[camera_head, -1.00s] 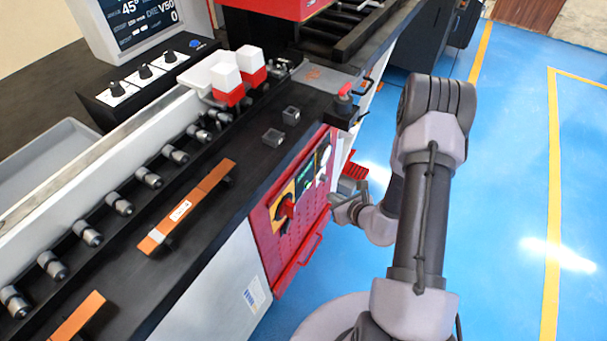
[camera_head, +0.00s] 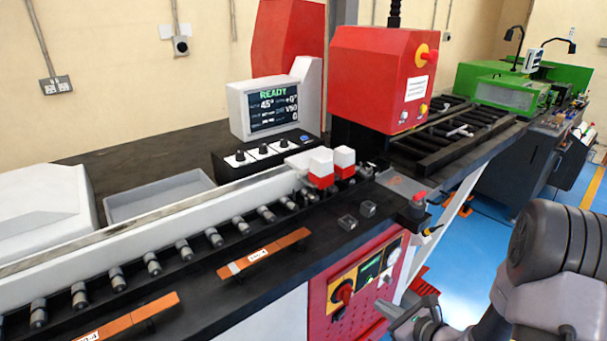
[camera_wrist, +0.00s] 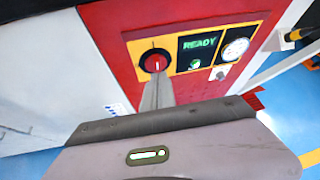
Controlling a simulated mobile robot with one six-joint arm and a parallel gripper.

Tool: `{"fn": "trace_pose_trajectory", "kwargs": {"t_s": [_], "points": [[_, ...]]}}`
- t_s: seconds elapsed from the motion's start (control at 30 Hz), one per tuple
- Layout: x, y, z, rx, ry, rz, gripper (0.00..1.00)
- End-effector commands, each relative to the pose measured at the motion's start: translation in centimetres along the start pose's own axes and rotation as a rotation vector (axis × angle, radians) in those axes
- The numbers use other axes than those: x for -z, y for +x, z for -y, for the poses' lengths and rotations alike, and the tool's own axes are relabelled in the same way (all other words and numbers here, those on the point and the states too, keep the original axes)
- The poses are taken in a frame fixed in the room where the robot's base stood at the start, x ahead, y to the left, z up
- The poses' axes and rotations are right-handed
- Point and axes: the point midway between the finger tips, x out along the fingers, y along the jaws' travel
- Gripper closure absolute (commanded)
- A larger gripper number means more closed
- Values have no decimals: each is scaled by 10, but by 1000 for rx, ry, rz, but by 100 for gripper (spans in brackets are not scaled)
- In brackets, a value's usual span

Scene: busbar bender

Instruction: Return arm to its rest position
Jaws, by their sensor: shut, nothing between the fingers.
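My arm is at the lower right of the head view. My gripper (camera_head: 381,306) is in front of the lower right part of the bender's red control panel (camera_head: 327,325). In the wrist view, the closed fingers (camera_wrist: 158,84) point at the panel, with their tips overlapping the lower edge of the red rotary knob (camera_wrist: 155,61). I cannot tell from this view whether they touch it. The gripper is shut and holds nothing. The panel's small display (camera_wrist: 200,43) reads READY, with a green button (camera_wrist: 194,64) below and a round gauge (camera_wrist: 236,49) beside it.
The black bench carries orange bars (camera_head: 264,254), several rollers and a red emergency stop (camera_head: 419,197) at its corner. A monitor (camera_head: 274,107) reads READY. A red machine head (camera_head: 383,79) and a green machine (camera_head: 505,91) stand behind. Blue floor (camera_head: 455,262) is open at the right.

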Motion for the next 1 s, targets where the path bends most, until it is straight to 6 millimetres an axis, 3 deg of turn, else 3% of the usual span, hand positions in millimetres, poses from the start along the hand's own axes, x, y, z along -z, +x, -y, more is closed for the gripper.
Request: {"fn": "trace_pose_trajectory", "kwargs": {"t_s": [0.17, 0.23, 0.33, 0.43, 0.5, 0.6, 0.7, 1.0], "points": [[-86, -21, -54, -206, -284, 70, 100], [-122, -42, -90, -322, -468, 91, 100], [-162, -96, -156, -517, -861, 83, 100], [-168, -158, -198, -647, -1303, 7, 100], [-162, -195, -205, -675, -1578, -76, 100], [-158, -232, -196, -650, -1875, -196, 100], [-158, -252, -186, -608, -2042, -280, 100], [-158, -260, -180, -589, -2104, -321, 100]]}}
